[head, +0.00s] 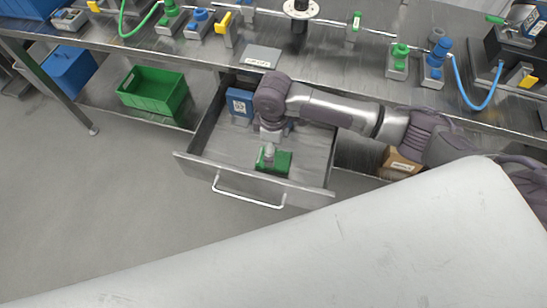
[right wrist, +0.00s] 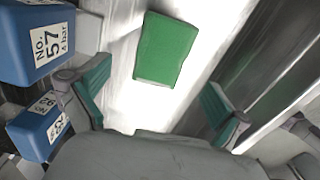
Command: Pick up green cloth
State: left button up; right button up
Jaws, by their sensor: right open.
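The green cloth (right wrist: 166,49) lies flat on the bare metal floor of an open drawer (head: 222,152). It looks like a folded rectangle and also shows in the head view (head: 282,163), where my gripper hides part of it. My right gripper (head: 268,158) reaches down into the drawer above the cloth. In the right wrist view my right gripper (right wrist: 157,78) is open, its two green-padded fingers spread with nothing between them. The cloth is just beyond the fingertips there. My left gripper is not in view.
Blue labelled boxes (right wrist: 38,45) stand at the drawer's back, left in the wrist view. The drawer front has a handle (head: 247,198). A metal workbench (head: 330,60) with fittings is above. A green crate (head: 153,92) stands on the lower shelf, left. The drawer's left side is clear.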

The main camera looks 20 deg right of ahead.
jog(key=f, duration=0.2)
jog(key=shift+s+f, duration=0.2)
jog(key=shift+f, duration=0.15)
notch_tip(320, 180, down, 2)
jog(key=shift+f, duration=0.35)
jog(key=c, duration=1.1)
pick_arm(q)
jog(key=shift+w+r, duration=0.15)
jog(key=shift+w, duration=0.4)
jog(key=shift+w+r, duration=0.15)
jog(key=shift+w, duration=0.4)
pick_arm(e)
notch_tip(320, 180, up, 10)
